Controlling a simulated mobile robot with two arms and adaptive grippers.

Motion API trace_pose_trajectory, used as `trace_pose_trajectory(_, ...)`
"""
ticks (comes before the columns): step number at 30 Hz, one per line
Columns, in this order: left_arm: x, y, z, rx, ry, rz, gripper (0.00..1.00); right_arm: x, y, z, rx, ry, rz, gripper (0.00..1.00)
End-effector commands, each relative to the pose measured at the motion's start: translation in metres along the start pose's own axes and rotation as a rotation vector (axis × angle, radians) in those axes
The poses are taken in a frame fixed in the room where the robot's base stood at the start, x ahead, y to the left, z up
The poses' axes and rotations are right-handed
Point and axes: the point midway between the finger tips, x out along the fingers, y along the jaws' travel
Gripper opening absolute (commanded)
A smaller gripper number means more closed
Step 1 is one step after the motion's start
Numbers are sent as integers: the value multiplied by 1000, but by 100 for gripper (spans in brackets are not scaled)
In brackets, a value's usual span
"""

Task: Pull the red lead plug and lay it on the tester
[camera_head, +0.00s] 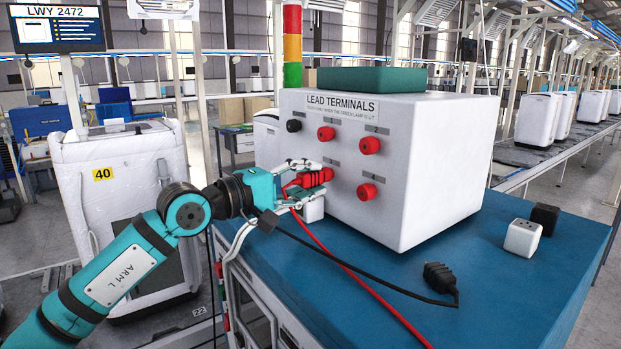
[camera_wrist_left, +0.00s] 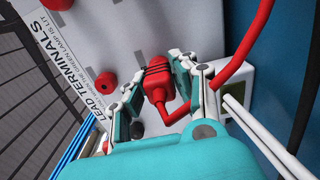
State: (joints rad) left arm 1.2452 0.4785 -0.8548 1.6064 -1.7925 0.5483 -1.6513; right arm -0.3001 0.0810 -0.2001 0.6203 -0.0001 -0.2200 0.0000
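The red lead plug (camera_head: 315,178) sits at the front panel of the white box labelled LEAD TERMINALS (camera_head: 440,160), apparently seated in a terminal. It also shows in the wrist view (camera_wrist_left: 159,88), with black rings at its panel end. Its red lead (camera_head: 375,295) runs down across the blue bench top. My left gripper (camera_head: 301,182) has its fingers on either side of the plug. In the wrist view a narrow gap seems to show beside the left finger, so the gripper looks open around it. My right gripper is not in view. No separate thing marked as a tester shows.
Red terminals (camera_head: 370,145) and a black one (camera_head: 294,126) surround the plug. A green slab (camera_head: 371,79) lies on the box. A stack light (camera_head: 292,45) stands behind. A black plug (camera_head: 440,278) and two small blocks (camera_head: 523,238) lie on the bench (camera_head: 500,300).

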Motion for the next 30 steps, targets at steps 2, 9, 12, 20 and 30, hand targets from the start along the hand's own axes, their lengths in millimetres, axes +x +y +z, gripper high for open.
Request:
trace_pose_trajectory(2,0,0,0,0,0,0,14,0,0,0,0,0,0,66)
trace_pose_trajectory(9,0,0,0,0,0,0,0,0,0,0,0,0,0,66)
trace_pose_trajectory(12,0,0,0,0,0,0,0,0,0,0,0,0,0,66)
trace_pose_trajectory(20,-7,-2,0,1,0,1,0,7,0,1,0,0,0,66)
trace_pose_trajectory(30,-21,-1,0,0,-1,0,0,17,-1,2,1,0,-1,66)
